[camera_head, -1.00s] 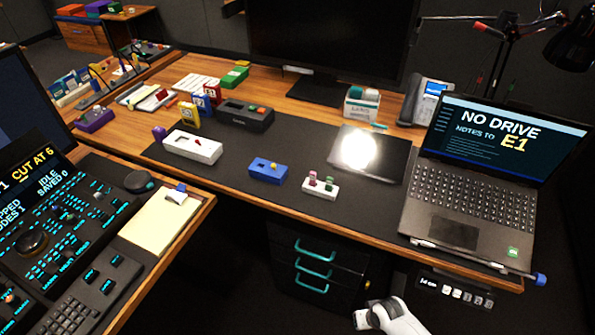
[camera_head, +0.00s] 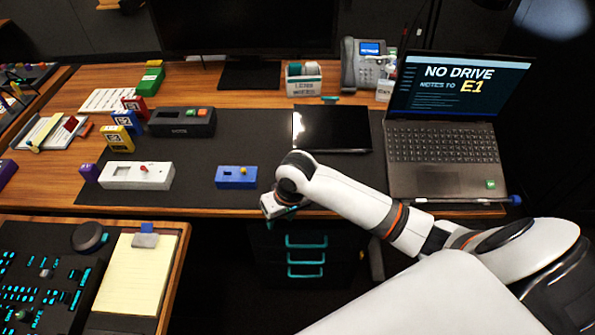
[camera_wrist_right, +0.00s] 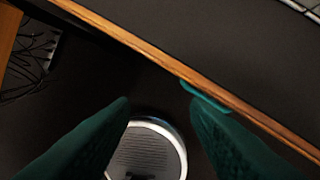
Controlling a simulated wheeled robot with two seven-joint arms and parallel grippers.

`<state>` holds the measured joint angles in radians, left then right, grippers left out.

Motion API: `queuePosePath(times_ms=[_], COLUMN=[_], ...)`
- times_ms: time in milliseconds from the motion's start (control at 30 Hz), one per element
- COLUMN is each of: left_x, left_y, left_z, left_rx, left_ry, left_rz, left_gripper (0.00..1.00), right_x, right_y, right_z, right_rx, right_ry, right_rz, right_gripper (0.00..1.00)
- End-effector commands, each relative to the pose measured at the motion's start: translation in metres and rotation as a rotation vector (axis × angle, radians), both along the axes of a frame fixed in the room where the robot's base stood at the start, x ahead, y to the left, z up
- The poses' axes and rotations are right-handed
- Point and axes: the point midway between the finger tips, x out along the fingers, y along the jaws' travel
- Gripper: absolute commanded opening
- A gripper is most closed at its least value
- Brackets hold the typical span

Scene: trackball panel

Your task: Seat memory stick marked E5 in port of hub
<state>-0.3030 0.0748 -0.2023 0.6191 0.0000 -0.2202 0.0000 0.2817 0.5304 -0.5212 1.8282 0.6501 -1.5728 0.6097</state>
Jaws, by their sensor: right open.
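No mark E5 is readable on anything. A small white block with a pink and a green stick showed in the earlier head view; my right arm now covers its place. I cannot tell which block is the hub; a blue block with a yellow knob (camera_head: 236,178) and a white block with a red knob (camera_head: 137,176) lie on the dark mat (camera_head: 210,150). My right gripper (camera_head: 280,208) is at the desk's front edge, right of the blue block. In the right wrist view it is open and empty (camera_wrist_right: 158,100), beside the wooden edge. My left gripper is out of view.
An open laptop (camera_head: 440,175) reading "NO DRIVE" stands right, a blue piece (camera_head: 515,200) at its side. A dark tablet (camera_head: 332,128) lies behind my right arm. A dark box (camera_head: 183,122) and coloured upright blocks (camera_head: 127,122) stand left. The mat's middle is clear.

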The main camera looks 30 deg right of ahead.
Motion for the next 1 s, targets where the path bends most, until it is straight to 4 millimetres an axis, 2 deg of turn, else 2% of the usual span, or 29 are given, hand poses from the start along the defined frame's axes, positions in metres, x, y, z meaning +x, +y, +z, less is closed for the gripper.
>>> queuePosePath(times_ms=[33,267,467,667,833,900,1000], left_x=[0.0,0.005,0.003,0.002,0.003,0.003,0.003], left_y=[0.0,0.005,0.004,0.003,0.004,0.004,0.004], left_z=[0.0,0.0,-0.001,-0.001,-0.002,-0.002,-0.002], left_rx=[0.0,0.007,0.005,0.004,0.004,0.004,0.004], left_ry=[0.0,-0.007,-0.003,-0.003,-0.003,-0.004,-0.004], left_rz=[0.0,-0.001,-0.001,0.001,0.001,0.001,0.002], left_gripper=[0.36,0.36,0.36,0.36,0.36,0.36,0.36], right_x=[0.001,0.015,0.033,0.054,0.068,0.07,0.071], right_y=[-0.001,-0.015,-0.036,-0.073,-0.112,-0.122,-0.13], right_z=[0.008,0.023,0.046,0.086,0.131,0.144,0.151], right_rx=[-0.008,-0.024,-0.048,-0.084,-0.104,-0.107,-0.107], right_ry=[0.001,0.029,0.063,0.112,0.158,0.173,0.186], right_rz=[0.003,-0.045,-0.125,-0.269,-0.437,-0.487,-0.526], right_gripper=[0.43,0.43,0.43,0.43,0.43,0.43,0.43])
